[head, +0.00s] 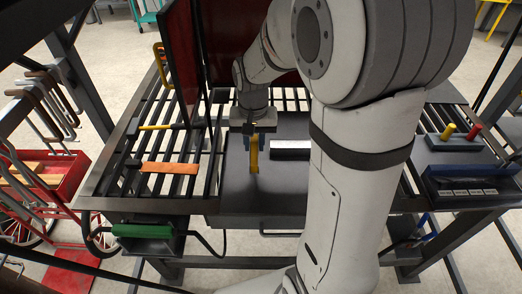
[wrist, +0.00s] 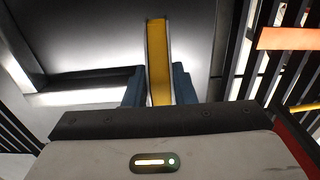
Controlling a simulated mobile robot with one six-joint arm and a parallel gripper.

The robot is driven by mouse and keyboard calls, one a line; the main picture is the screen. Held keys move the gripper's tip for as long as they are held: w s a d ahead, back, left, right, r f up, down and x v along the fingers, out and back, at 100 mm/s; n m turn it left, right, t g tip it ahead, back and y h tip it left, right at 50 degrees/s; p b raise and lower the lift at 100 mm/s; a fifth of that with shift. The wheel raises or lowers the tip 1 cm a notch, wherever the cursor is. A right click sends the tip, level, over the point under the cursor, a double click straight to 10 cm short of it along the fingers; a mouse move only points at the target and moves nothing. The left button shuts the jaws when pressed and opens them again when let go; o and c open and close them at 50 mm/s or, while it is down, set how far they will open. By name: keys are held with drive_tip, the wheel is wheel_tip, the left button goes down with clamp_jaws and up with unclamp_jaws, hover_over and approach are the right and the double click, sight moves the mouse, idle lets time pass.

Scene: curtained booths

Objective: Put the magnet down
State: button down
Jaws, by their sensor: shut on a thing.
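The magnet (head: 254,155) is a narrow yellow bar with grey edges, seen upright in the head view over the dark plate (head: 235,190) of the welding table. It also shows in the wrist view (wrist: 159,60), between the blue-grey fingers. My gripper (head: 253,133) is shut on its upper part and points down; it shows in the wrist view (wrist: 158,88) too. I cannot tell whether the magnet's lower end touches the plate.
A light block (head: 290,147) lies right of the magnet. An orange strip (head: 170,168) and a yellow rod (head: 155,127) lie on the slats at left. A dark red screen (head: 183,60) stands behind. The plate's front part is bare.

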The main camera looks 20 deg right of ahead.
sight(254, 153)
drive_tip(key=shift+f, duration=2)
drive_tip(key=shift+f, duration=0.35)
drive_tip(key=c, duration=1.2)
unclamp_jaws()
drive_tip(key=shift+r, duration=0.15)
